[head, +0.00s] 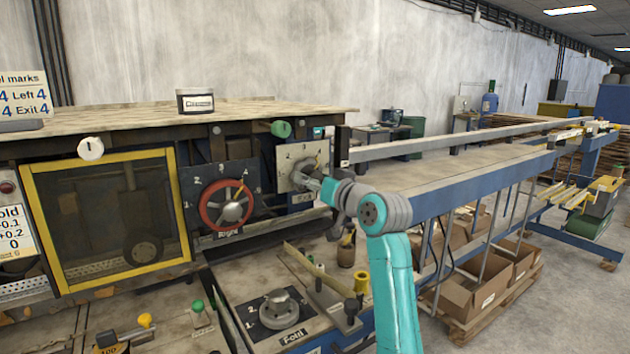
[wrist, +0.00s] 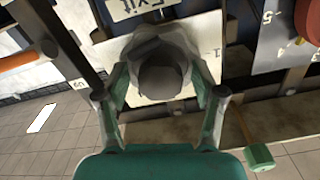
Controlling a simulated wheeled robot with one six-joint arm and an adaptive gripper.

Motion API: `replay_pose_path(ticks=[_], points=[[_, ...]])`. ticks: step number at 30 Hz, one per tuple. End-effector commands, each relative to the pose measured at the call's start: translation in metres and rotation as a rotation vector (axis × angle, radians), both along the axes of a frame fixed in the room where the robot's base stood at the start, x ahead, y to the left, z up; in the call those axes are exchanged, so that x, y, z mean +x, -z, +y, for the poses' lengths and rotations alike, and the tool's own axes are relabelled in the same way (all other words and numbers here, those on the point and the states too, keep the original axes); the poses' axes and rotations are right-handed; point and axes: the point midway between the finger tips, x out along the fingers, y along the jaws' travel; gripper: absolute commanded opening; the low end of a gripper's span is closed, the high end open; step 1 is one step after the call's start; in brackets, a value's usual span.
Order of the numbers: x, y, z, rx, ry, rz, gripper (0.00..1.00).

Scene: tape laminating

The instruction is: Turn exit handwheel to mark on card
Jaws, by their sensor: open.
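The exit handwheel (wrist: 160,72) is a small grey wheel on a cream numbered plate (wrist: 208,35), under an "Exit" sign (wrist: 143,6) in the wrist view. In the head view its plate (head: 285,160) is right of the red wheel, and my gripper partly covers the wheel. My gripper (wrist: 163,85) is open, with one finger on each side of the handwheel; I cannot tell whether they touch it. It also shows in the head view (head: 316,183). The wheel's pointer is not clear. The marks card (head: 22,95) at far left reads "Exit 4".
The red-rimmed wheel marked "Right" (head: 226,205) is just left of the exit plate. A green knob (head: 281,129) sits above it. A long outfeed table (head: 440,185) extends right.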

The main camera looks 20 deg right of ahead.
Motion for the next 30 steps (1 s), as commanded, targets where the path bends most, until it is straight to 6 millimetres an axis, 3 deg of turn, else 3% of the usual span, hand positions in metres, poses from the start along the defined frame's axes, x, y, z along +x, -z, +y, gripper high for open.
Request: replay_pose_path(ticks=[5,19,24,30], points=[[-0.014,0.0,-0.006,0.0,0.002,-0.002,0.68],[-0.096,0.0,-0.032,0.0,0.002,-0.001,0.68],[-0.11,0.0,-0.036,0.0,0.0,0.0,0.68],[-0.114,0.0,-0.037,0.0,0.0,0.0,0.68]])
